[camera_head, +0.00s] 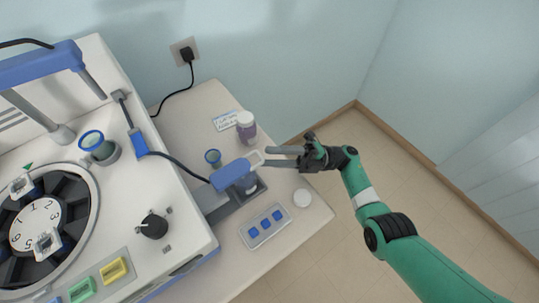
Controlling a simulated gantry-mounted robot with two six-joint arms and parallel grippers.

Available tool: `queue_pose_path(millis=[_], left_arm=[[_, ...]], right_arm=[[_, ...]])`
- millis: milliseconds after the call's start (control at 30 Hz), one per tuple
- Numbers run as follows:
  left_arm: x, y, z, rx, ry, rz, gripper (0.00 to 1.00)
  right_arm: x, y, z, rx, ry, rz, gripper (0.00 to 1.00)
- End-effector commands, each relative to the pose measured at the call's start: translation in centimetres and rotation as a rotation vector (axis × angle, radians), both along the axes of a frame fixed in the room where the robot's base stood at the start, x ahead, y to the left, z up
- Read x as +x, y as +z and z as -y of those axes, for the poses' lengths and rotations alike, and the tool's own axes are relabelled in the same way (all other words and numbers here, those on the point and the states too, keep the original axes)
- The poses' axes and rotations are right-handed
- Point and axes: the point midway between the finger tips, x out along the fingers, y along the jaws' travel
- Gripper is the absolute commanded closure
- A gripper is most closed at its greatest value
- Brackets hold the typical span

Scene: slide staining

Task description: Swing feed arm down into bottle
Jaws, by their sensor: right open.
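The feed arm (230,174) is a blue block on a dark base, with a black cable running to it and a pale loop-like tab (256,158) at its right end. A bottle (249,187) stands in the holder below and beside the blue block, partly hidden by it. I cannot tell whether the arm's tip is inside the bottle. My right gripper (267,157) reaches in from the right, its two grey fingers apart, with the tips close to the pale tab. Contact with the tab is unclear. My left gripper is not in view.
The large staining machine (180,222) fills the left.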

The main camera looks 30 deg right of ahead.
Motion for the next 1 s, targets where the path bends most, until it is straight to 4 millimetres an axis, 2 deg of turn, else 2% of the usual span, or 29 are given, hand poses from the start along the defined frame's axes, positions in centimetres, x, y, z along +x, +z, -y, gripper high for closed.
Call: queue_pose_path(millis=[300, 433, 600, 1000], left_arm=[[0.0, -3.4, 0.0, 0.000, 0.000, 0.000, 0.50], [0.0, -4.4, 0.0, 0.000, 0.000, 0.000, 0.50], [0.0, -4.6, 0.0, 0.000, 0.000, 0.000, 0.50], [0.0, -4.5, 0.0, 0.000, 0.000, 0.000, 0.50]], right_arm=[[-2.4, -3.3, 6.4, 0.000, -0.005, -0.002, 0.59], [-3.1, -4.0, 8.2, 0.000, -0.003, -0.004, 0.59], [-3.5, -4.0, 9.0, -0.001, 0.001, -0.004, 0.59], [-3.5, -3.9, 9.0, 0.000, 0.000, -0.003, 0.59]])
